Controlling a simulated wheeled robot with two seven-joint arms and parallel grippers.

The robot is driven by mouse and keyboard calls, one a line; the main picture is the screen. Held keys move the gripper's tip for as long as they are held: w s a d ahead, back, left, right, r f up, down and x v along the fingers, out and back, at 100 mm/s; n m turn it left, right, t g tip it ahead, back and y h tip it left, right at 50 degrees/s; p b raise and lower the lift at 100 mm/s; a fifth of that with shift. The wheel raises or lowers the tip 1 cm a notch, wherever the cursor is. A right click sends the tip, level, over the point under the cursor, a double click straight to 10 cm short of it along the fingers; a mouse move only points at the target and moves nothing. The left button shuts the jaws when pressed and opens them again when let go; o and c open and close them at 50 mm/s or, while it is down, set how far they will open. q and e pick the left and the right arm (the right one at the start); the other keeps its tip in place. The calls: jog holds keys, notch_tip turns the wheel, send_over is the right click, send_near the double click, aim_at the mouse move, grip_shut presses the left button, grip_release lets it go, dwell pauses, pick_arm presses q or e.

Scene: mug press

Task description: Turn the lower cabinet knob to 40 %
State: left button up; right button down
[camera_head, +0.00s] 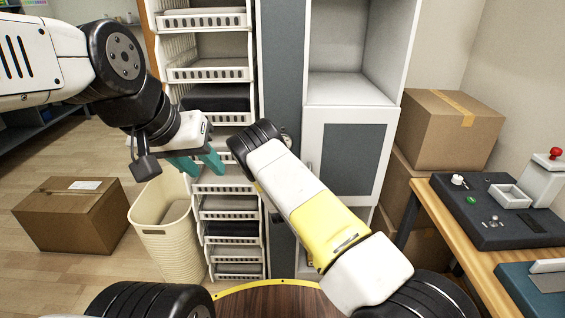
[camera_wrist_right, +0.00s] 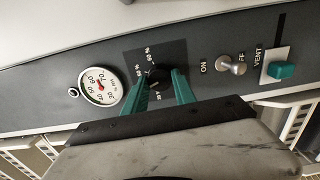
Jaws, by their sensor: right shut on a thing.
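The black knob (camera_wrist_right: 158,78) sits on the dark cabinet panel (camera_wrist_right: 215,98) in the right wrist view, with percent marks around it. Its exact setting is too small to read. My right gripper (camera_wrist_right: 161,75) has its two teal fingers on either side of the knob, shut on it. In the head view my right arm's wrist hides this gripper and the knob in front of the dark upright panel (camera_head: 283,60). My left gripper (camera_head: 198,163) is open and empty, in front of the white basket rack and away from the panel.
Beside the knob are a round gauge (camera_wrist_right: 101,86), a metal toggle switch (camera_wrist_right: 232,66) and a teal vent slider (camera_wrist_right: 281,70). A cream bin (camera_head: 165,235) stands below my left gripper. A white cabinet (camera_head: 347,90) is right of the panel.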

jog(key=shift+n, duration=0.5)
jog(key=c, duration=1)
grip_release()
